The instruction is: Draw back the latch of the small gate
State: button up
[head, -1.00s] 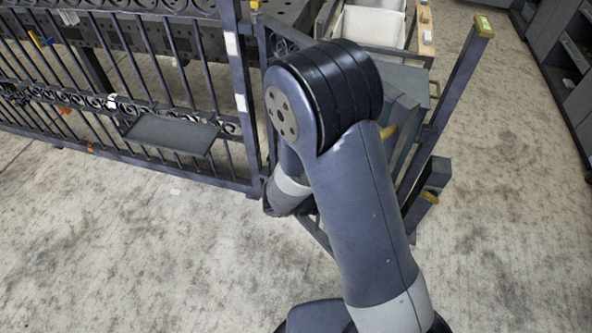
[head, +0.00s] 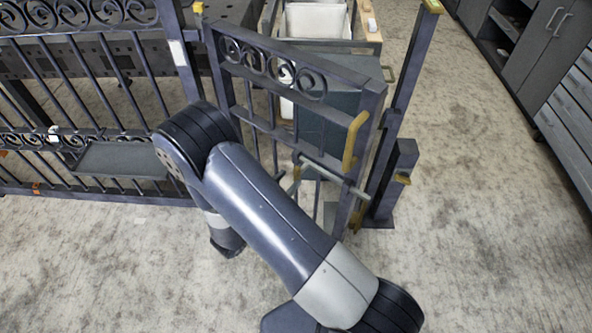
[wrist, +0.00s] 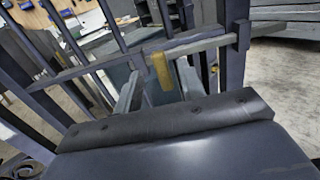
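The small gate (head: 377,103) is a dark metal leaf with scrollwork on top and a yellow pull handle (head: 354,142). Its latch is a grey bar (head: 335,177) lying across the leaf, its right end by the latch post (head: 411,75).
A barred fence (head: 90,75) with a small shelf (head: 122,160) stands left of the gate. A cart with white bins (head: 318,20) stands behind. Cabinets (head: 520,45) line the right; the floor before them is clear.

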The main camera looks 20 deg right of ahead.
aim_at(295, 173)
jog(key=shift+x, duration=2.55)
grip_shut()
